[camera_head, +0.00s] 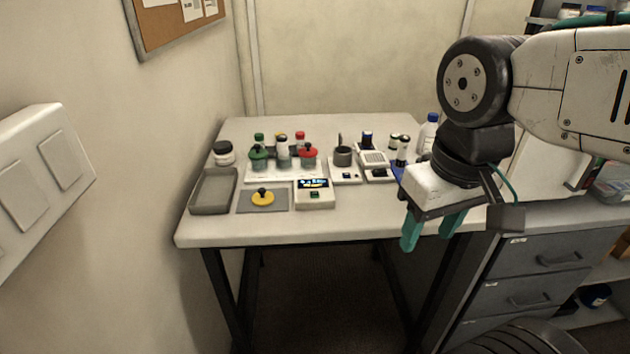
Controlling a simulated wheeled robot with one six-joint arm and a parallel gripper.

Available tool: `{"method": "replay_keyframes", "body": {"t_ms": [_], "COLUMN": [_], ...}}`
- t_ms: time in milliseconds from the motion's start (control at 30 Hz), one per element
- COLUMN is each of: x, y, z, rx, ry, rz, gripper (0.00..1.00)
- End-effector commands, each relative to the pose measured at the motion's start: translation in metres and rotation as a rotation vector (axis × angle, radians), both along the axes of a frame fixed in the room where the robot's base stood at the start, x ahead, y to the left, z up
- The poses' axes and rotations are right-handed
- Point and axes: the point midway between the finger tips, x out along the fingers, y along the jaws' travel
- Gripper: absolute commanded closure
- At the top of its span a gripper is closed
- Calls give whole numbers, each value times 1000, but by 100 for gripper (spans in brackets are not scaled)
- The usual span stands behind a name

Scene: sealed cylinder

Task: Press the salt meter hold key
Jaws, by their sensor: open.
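A grey tray (213,208) and a yellow knob on a grey plate (278,207) stand left of the meter. Behind are a rack (254,176) with green and red knobs, a cup device (345,175) and a keypad device (373,158). Bottles stand at right. The front table strip is clear.

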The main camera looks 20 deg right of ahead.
Motion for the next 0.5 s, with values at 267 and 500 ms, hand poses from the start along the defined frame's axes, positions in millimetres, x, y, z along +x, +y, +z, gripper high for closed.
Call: {"method": "replay_keyframes", "body": {"t_ms": [267, 500], "x": [0, 0], "y": [0, 0], "z": [0, 0], "rx": [0, 0], "ry": [0, 0], "rz": [0, 0], "gripper": [100, 100]}}
